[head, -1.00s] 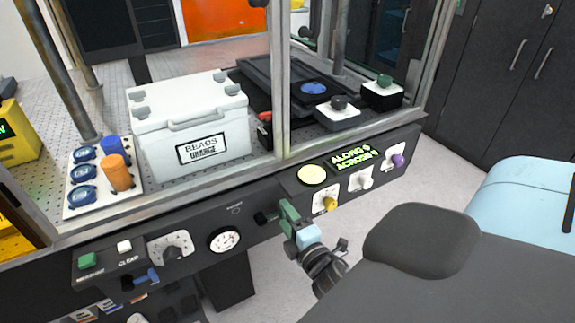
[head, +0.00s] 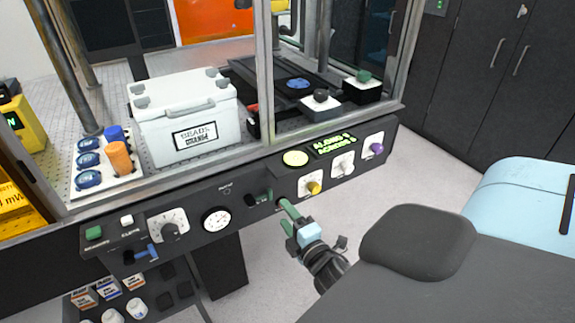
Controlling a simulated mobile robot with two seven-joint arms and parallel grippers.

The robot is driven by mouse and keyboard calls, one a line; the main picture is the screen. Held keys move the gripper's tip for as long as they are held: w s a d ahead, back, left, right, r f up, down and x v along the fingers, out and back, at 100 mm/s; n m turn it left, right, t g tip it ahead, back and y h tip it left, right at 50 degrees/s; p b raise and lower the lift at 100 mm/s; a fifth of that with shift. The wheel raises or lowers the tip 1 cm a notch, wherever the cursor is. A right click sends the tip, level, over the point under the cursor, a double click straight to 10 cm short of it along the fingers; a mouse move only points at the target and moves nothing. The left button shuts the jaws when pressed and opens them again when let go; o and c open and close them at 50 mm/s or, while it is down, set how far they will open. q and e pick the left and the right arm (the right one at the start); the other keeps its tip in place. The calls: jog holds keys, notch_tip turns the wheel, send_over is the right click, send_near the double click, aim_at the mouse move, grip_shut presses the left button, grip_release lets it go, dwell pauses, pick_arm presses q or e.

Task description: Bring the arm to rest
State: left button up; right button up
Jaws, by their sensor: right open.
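My right gripper (head: 290,219) is in front of the interferometer's dark control panel (head: 262,226), below its right half. Its green fingers point up and left toward the panel's lower edge, near the yellow knob (head: 312,188). It is open, with nothing seen between the fingers. Whether a fingertip touches the panel I cannot tell. My right arm (head: 420,285) comes in from the lower right. My left gripper is out of view.
Behind the glass stand a white box (head: 187,124), a tray of blue and orange cylinders (head: 102,184) and a dark stage (head: 262,84). Small bottles (head: 110,292) sit on a lower shelf. Clear floor (head: 385,163) lies right of the panel, before dark cabinets (head: 485,120).

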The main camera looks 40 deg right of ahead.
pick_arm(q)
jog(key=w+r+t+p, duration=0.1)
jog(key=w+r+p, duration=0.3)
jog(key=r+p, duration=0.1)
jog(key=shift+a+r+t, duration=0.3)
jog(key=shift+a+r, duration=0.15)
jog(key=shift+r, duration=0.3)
pick_arm(e)
jog(key=s+a+f+m+g+y, duration=0.2)
jog(key=s+a+f+m+g, duration=0.1)
jog(key=s, duration=0.6)
jog(key=s+a+f+m+g+y, duration=0.2)
jog(key=s+a+f+m, duration=0.4)
jog(key=s, duration=0.4)
jog(key=s+a+f+m+g+y, duration=0.2)
jog(key=s+a, duration=0.4)
jog(key=s, duration=0.3)
notch_tip(320, 180, down, 3)
jog(key=shift+s+a+r+m+g, duration=0.2)
jog(key=shift+a+m+g, duration=0.2)
jog(key=shift+m+g, duration=0.65)
